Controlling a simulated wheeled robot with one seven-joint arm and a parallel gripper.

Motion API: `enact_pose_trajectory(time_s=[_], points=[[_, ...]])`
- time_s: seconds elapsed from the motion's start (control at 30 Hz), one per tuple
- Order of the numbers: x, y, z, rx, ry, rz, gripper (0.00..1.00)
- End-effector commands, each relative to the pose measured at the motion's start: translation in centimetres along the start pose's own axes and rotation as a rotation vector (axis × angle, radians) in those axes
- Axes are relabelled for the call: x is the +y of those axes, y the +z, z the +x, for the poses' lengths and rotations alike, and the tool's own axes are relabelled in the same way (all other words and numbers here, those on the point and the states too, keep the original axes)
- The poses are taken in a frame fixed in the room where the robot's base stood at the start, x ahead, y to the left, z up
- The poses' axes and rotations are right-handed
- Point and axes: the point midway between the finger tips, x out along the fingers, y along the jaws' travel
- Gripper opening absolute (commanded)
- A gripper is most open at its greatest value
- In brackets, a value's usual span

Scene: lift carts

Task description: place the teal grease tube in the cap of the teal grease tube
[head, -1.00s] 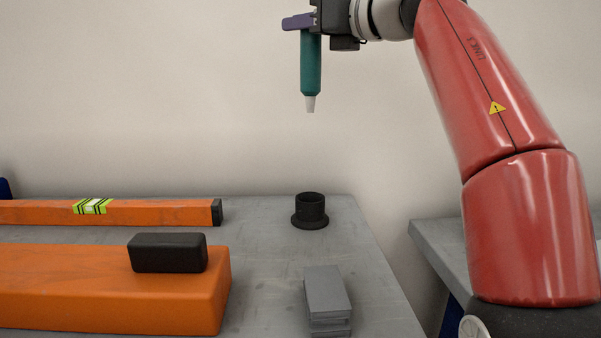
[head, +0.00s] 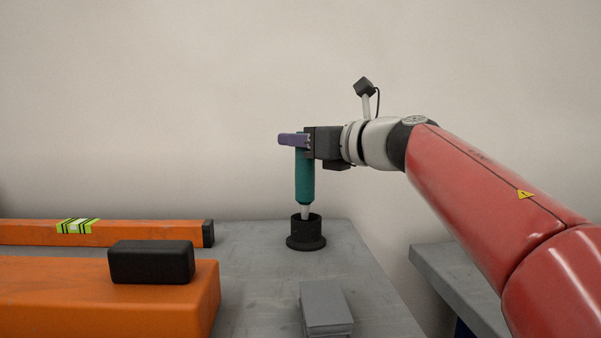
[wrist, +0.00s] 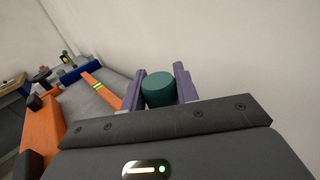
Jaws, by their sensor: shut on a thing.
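The teal grease tube (head: 305,182) hangs upright, white nozzle down, with its upper end between the purple fingers of my gripper (head: 295,140). My gripper is shut on it. In the wrist view the tube's round teal end (wrist: 158,88) sits between the two fingers (wrist: 160,90). The cap (head: 306,240), a black open cup with a wide flange, stands on the grey table under the tube. The nozzle tip is at the cap's mouth and its lowest end seems hidden behind the rim. I cannot tell whether it touches the cap.
An orange spirit level (head: 120,232) lies left of the cap. In front of it is a large orange block (head: 100,305) with a black block (head: 151,262) on top. Grey plates (head: 325,308) are stacked nearer. Another grey table (head: 460,275) stands right, across a gap.

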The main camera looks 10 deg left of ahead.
Motion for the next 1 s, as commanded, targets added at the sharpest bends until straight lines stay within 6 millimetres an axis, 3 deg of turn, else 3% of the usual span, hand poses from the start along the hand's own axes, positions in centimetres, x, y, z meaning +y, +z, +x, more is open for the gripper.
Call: enact_pose_trajectory(time_s=[0.3,0.7,0.73,0.87,1.0], points=[[0.0,-3.7,0.0,-0.001,-0.001,0.000,0.04],[0.0,-4.2,0.0,-0.002,-0.001,0.000,0.04],[0.0,-4.1,0.0,-0.002,-0.001,0.000,0.34],[0.0,-4.1,0.0,-0.001,-0.001,0.000,0.51],[0.0,-4.1,0.0,-0.001,-0.001,0.000,0.52]])
